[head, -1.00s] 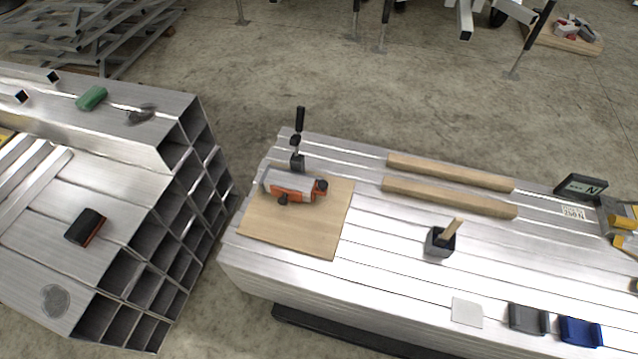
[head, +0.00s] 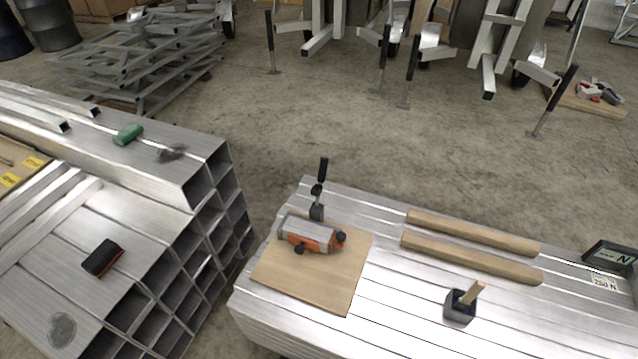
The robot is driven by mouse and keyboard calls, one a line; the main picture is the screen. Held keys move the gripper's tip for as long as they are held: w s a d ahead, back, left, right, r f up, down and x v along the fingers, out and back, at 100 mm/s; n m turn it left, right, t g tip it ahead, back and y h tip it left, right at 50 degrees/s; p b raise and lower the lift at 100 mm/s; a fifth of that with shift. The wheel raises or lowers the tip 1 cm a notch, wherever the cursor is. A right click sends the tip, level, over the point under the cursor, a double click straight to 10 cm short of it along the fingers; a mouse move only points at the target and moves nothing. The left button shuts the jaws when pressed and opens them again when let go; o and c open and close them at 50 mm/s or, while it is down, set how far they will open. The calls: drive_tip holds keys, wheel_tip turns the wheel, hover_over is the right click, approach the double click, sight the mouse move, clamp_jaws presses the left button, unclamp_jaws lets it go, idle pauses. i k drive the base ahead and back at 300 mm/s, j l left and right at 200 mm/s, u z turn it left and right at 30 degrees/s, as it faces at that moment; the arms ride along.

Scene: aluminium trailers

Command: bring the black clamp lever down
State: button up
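The black clamp lever (head: 323,171) stands upright above its small dark clamp base (head: 317,211) at the back left of the aluminium bench top. It rises behind an orange and grey tool (head: 309,234), which lies on a square plywood board (head: 318,285). My gripper is not in the head view, so I cannot see where it is relative to the lever.
Two wooden battens (head: 471,258) lie on the bench to the right of the clamp. A dark cup with a wooden piece (head: 460,306) stands in front of them. A stack of square aluminium tubes (head: 205,270) is at left, with a gap between it and the bench.

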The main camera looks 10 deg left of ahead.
sight(316, 190)
drive_tip(key=i+j+u, duration=0.75)
drive_tip(key=j, duration=0.15)
drive_tip(key=k, duration=0.1)
